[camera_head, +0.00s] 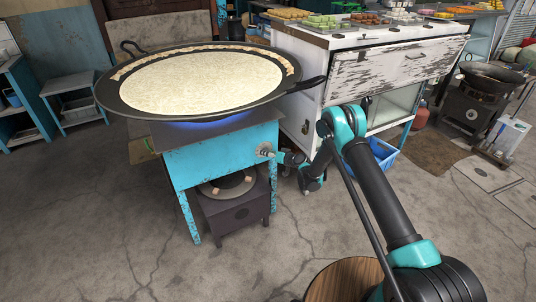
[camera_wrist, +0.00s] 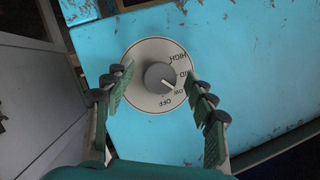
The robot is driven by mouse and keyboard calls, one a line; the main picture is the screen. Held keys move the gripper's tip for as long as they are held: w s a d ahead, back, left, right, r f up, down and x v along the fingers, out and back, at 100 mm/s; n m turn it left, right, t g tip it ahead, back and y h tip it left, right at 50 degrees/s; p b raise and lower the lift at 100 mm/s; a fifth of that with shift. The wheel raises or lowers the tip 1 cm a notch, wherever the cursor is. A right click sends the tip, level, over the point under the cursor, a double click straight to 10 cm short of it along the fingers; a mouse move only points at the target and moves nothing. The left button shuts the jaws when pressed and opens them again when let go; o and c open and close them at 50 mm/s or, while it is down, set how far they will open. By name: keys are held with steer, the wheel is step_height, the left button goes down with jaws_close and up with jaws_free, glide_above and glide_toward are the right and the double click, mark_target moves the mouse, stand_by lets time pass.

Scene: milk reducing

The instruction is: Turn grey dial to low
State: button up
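The grey dial (camera_wrist: 160,77) sits at the centre of a round pale plate (camera_wrist: 138,58) marked HIGH, MID, LOW and OFF. Its white pointer mark faces the lower right, at the LOW label. In the head view the dial (camera_head: 264,149) is on the right part of the blue stove's front (camera_head: 222,158). My gripper (camera_wrist: 159,73) is open, one green finger on each side of the dial, with visible gaps between fingertips and knob. The fingertips reach over the plate's edges.
A wide pan (camera_head: 200,83) of pale milk stands on the stove, above a blue flame (camera_head: 200,123). Its handle (camera_head: 308,86) sticks out to the right above my gripper. A white cabinet (camera_head: 300,80) stands behind my arm. A wooden stool (camera_head: 345,280) is at the front.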

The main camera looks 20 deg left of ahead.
steer(key=v, duration=0.7)
steer(key=shift+d, duration=0.2)
steer(key=shift+s+r, duration=0.1)
steer(key=shift+s, duration=0.05)
steer(key=s+d+r+m+h, duration=0.2)
steer(key=d+r+h, duration=0.2)
steer(key=d+r, duration=1.4)
steer(key=s+d+r+m+h, duration=0.1)
steer(key=s+d+r+h, duration=0.2)
steer(key=s+d, duration=0.7)
steer(key=s+d+r+m+g+h, duration=0.1)
steer(key=s+d+r+h, duration=0.1)
steer(key=s+d, duration=0.8)
steer(key=d+r, duration=0.1)
steer(key=d, duration=0.2)
steer(key=shift+d+m+h, duration=0.35)
steer(key=shift+m+h, duration=0.05)
steer(key=s+d+f+h, duration=0.1)
steer(key=s+d, duration=0.2)
steer(key=s, duration=0.2)
steer(key=s+d+m+h, duration=0.1)
steer(key=s+d, duration=0.2)
steer(key=s, duration=0.2)
steer(key=s+d+f+m+g+h, duration=0.1)
steer(key=s+d, duration=0.3)
steer(key=s, duration=0.1)
steer(key=shift+s+d+f, duration=0.1)
steer(key=shift+f, duration=0.25)
